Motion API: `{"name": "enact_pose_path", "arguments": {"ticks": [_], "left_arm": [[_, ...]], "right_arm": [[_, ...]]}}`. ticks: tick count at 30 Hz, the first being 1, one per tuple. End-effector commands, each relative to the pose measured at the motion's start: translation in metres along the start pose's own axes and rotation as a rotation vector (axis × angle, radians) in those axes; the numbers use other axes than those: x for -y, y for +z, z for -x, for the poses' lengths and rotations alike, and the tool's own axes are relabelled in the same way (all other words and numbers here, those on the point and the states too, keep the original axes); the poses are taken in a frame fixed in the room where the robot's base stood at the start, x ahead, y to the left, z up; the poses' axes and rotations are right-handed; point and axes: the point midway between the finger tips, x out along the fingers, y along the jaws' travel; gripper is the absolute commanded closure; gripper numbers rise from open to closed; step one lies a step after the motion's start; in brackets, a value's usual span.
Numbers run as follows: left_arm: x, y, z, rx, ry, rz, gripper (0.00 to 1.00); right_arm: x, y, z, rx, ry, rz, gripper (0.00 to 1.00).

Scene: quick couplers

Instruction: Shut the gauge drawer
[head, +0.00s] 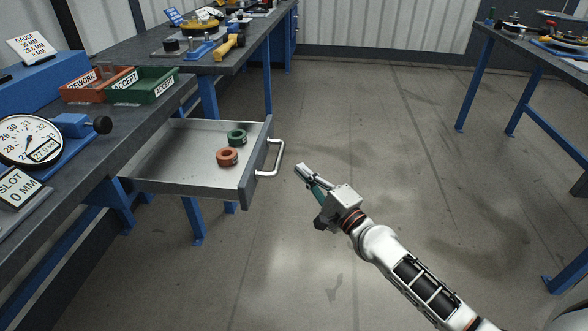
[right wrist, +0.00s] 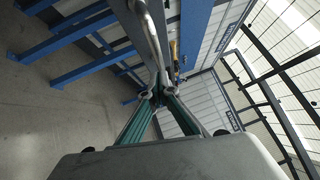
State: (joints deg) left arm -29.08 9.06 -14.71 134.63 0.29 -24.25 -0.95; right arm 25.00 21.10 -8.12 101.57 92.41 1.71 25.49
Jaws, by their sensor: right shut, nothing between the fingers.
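The gauge drawer (head: 165,183) stands pulled out from under the left bench in the head view. Its grey front panel (head: 249,185) carries a silver bar handle (head: 280,158). Inside lie a green ring (head: 237,137) and an orange ring (head: 227,157). My right gripper (head: 300,169) is just right of the handle, its fingers together and empty. In the right wrist view the closed fingertips (right wrist: 158,92) show close to the handle (right wrist: 150,35); I cannot tell whether they touch it. My left gripper is in neither view.
On the left bench (head: 150,108) stand a red REWORK bin (head: 84,90), a green ACCEPT bin (head: 140,97) and a dial gauge (head: 28,138). Blue bench legs (head: 193,220) stand below the drawer. Another bench (head: 490,34) is at the right. The floor between is clear.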

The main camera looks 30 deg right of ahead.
Motion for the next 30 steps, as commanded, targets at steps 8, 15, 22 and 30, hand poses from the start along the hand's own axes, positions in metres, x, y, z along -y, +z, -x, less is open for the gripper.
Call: {"name": "enact_pose_path", "arguments": {"ticks": [8, 15, 22, 30], "left_arm": [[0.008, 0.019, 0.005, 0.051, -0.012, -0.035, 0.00], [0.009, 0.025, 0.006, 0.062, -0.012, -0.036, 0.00], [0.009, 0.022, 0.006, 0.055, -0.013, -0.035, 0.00], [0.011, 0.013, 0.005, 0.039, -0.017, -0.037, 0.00]], "right_arm": [[0.002, 0.024, -0.020, 0.002, -0.002, -0.002, 1.00], [-0.001, 0.025, -0.021, 0.002, 0.002, -0.001, 1.00], [-0.001, 0.026, -0.022, 0.002, 0.001, -0.001, 1.00], [-0.003, 0.044, -0.040, 0.003, -0.002, -0.004, 1.00]]}}
